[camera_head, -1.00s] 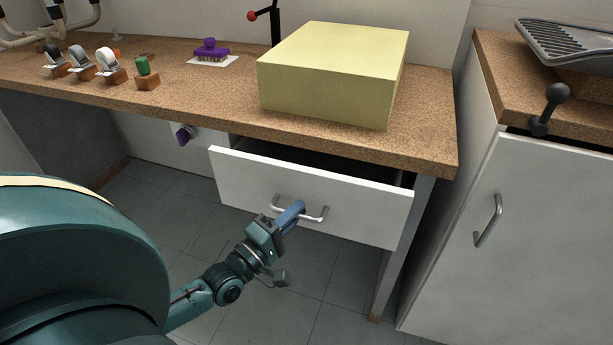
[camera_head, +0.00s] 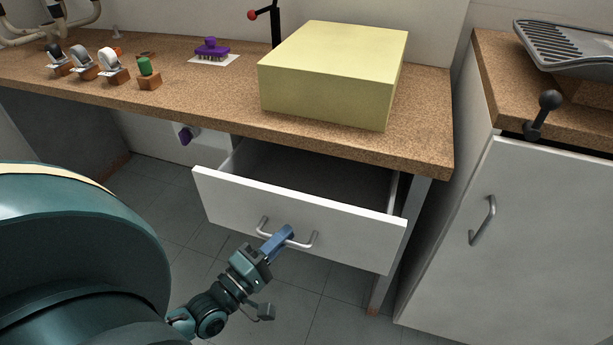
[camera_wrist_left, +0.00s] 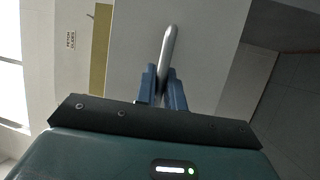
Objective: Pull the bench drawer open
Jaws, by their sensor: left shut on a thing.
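The white bench drawer (camera_head: 300,212) stands partly open under the brown benchtop, and the visible part of its inside looks empty. Its metal bar handle (camera_head: 301,243) is on the front panel. My left gripper (camera_head: 284,235) is shut on the handle near its middle. In the left wrist view the handle (camera_wrist_left: 168,50) runs between the blue fingers of the left gripper (camera_wrist_left: 162,85), and the white drawer front also shows (camera_wrist_left: 205,55). My right gripper is not in view.
A pale yellow block (camera_head: 325,88) sits on the benchtop (camera_head: 430,140) above the drawer. Tape dispensers (camera_head: 82,62) and a purple brush (camera_head: 211,48) stand to its left. A white cabinet (camera_head: 540,230) stands to the right. The floor before the drawer is clear.

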